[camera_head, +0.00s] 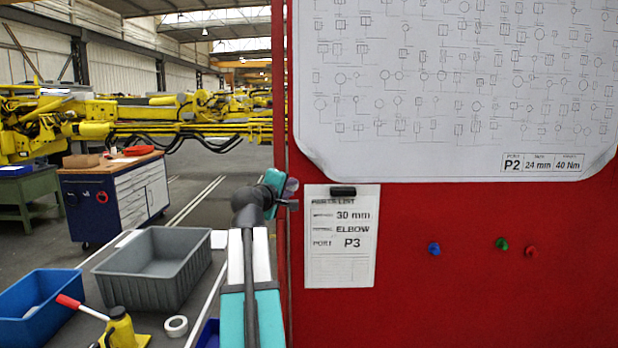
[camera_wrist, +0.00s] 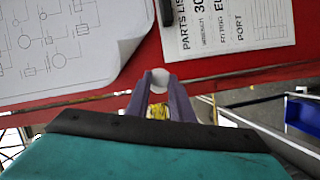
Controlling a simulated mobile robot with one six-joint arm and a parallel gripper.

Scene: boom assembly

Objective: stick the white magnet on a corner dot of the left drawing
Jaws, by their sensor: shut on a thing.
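My gripper (camera_head: 291,204) is at the left edge of the red board, left of the parts list, in the head view. In the wrist view its two fingers (camera_wrist: 159,88) are shut on the white magnet (camera_wrist: 159,76), a round white piece at the fingertips. The magnet cannot be made out in the head view. A large white drawing (camera_head: 460,100) hangs on the board, up and right of my gripper, its lower corners curling. It also shows at upper left in the wrist view (camera_wrist: 60,45). Only this one drawing is in view. No corner dot can be made out.
The parts list (camera_head: 340,260) hangs under a black clip (camera_head: 343,191), below the drawing; it shows in the wrist view (camera_wrist: 225,25). Blue (camera_head: 434,249), green (camera_head: 502,243) and red (camera_head: 530,252) magnets sit on the red board (camera_head: 450,305). A grey bin (camera_head: 155,268) stands at lower left.

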